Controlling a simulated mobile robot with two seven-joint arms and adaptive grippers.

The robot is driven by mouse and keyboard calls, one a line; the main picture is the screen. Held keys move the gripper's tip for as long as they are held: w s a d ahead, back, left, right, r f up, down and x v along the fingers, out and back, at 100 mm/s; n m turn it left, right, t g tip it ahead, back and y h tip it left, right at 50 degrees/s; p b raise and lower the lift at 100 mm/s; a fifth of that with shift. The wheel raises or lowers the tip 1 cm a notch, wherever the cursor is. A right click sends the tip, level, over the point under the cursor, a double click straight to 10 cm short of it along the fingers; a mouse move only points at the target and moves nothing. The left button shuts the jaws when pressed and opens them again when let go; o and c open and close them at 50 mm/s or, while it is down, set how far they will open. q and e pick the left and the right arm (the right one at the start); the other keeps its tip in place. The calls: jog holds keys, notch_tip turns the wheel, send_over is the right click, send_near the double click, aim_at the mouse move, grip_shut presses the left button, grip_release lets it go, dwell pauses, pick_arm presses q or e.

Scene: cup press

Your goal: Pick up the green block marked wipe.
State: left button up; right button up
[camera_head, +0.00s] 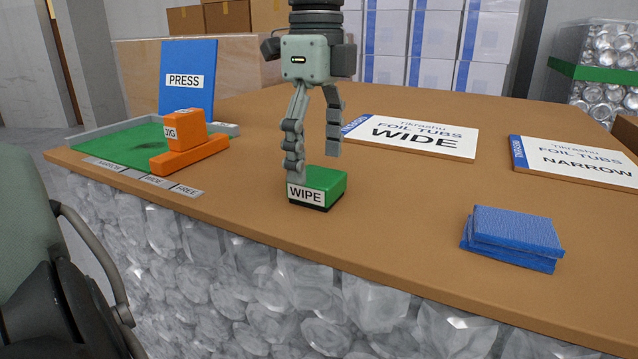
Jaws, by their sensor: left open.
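The green block marked WIPE (327,183) sits near the front edge of the brown table, with a white label on its front and a dark base. My left gripper (314,164) points down over it with its fingers apart and nothing held between them. The left finger's tip reaches the block's left top edge in the picture; I cannot tell whether it touches. The right finger's tip shows higher, above the block's far side. My right gripper is not in view.
To the left, an orange JIG block (186,142) stands on a green mat, with a blue PRESS panel (187,80) behind. A blue cloth stack (512,238) lies at the right front. WIDE (415,137) and NARROW (580,163) boards lie farther back. The table between block and cloths is clear.

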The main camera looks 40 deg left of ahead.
aim_at(317, 175)
pick_arm(q)
notch_tip(317, 175, down, 3)
jog(key=shift+f, duration=0.15)
jog(key=shift+c, duration=0.5)
jog(key=c, duration=1.2)
